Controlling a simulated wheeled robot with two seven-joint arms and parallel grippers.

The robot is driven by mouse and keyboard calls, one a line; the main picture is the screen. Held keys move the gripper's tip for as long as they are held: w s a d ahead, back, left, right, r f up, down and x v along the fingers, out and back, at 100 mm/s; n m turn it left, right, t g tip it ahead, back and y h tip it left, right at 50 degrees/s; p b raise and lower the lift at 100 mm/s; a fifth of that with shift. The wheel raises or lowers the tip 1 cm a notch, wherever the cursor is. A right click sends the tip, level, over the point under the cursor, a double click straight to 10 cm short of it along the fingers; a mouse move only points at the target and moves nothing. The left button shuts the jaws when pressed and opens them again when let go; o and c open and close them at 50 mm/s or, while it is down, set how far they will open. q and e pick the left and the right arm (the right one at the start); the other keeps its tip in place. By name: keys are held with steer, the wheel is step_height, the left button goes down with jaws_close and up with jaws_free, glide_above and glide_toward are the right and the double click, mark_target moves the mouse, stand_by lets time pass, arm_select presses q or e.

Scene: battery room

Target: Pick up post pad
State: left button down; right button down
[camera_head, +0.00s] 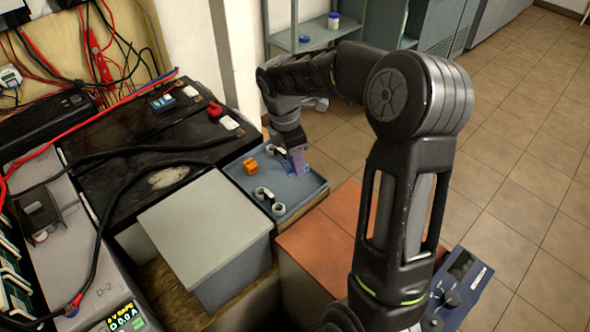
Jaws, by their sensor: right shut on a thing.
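My right gripper (296,152) reaches down over the blue-grey tray (310,194) and is shut on a small bluish-purple piece (299,166), which looks like the post pad. The piece is partly hidden by the fingers. I cannot tell whether it touches the tray floor. An orange block (251,167) lies in the tray to the left of the gripper. Grey ring-ended parts with black middles (263,195) lie near the tray's front left. My left gripper is not in view.
A grey box (205,225) stands in front of the tray, and a black battery (150,170) with cables stands to the left. A reddish-brown surface (325,235) lies in front right, near a blue meter (460,285). Tiled floor is open at the right.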

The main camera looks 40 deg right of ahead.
steer(key=shift+r, duration=0.4)
steer(key=c, duration=1.3)
jaws_free()
steer(key=c, duration=0.7)
